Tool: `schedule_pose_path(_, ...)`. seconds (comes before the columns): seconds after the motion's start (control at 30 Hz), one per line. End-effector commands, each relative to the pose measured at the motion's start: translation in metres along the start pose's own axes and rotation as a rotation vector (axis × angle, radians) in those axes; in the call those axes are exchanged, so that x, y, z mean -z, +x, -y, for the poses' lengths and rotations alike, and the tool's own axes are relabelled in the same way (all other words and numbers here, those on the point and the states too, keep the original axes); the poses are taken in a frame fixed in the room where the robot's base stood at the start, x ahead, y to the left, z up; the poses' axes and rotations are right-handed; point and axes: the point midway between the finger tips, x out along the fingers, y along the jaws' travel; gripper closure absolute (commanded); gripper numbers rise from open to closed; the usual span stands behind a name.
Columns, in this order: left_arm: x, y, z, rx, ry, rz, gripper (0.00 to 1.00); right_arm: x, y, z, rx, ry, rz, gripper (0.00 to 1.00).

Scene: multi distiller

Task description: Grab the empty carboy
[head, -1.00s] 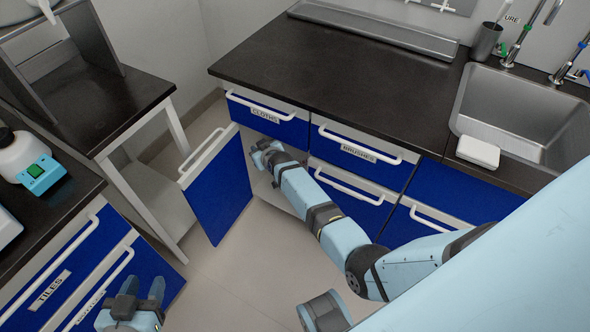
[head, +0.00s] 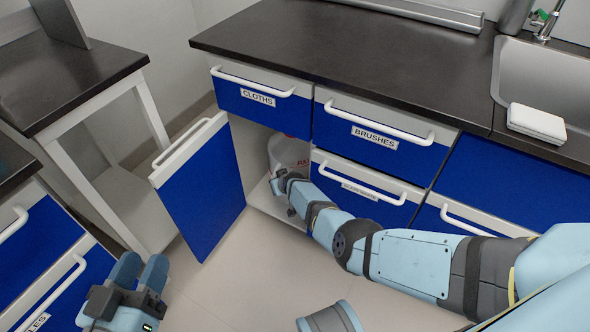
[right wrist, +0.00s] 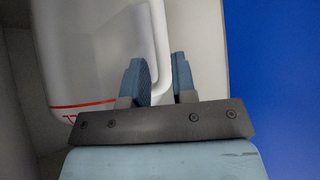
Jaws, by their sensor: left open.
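The carboy (head: 288,150), a whitish translucent container with red markings, stands inside the open cupboard under the CLOTHS drawer. My right gripper (head: 282,184) reaches into the cupboard in front of it and hides part of it. The fingers stand apart, with a gap beside the handle. My left gripper (head: 140,270) is open and empty at the lower left.
The blue cupboard door (head: 205,192) stands open just left of my right arm. The BRUSHES drawer (head: 375,135) and the drawer below it are shut. A dark worktop (head: 350,55) lies above.

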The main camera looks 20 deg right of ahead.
Motion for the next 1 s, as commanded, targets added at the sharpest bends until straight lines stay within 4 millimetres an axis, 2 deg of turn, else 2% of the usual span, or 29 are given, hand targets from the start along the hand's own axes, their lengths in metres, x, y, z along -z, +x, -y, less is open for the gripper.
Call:
schedule_pose_path(0.17, -0.016, 0.000, 0.003, -0.005, -0.001, 0.043, 0.57, -0.001, 0.010, 0.000, 0.000, 0.001, -0.001, 0.75)
schedule_pose_path(0.3, -0.041, 0.002, 0.008, -0.015, 0.016, 0.105, 0.57, 0.000, 0.027, 0.001, 0.000, 0.001, -0.001, 0.75)
schedule_pose_path(0.6, -0.029, 0.013, 0.027, -0.018, 0.254, -0.031, 0.57, 0.004, 0.053, 0.001, 0.000, 0.000, -0.001, 0.75)
schedule_pose_path(0.97, -0.022, 0.014, 0.029, -0.017, 0.302, -0.057, 0.57, 0.006, 0.055, 0.002, 0.000, 0.000, 0.000, 0.75)
schedule_pose_path(1.0, -0.022, 0.014, 0.029, -0.018, 0.302, -0.057, 0.57, 0.006, 0.054, 0.001, 0.000, 0.000, 0.000, 0.80)
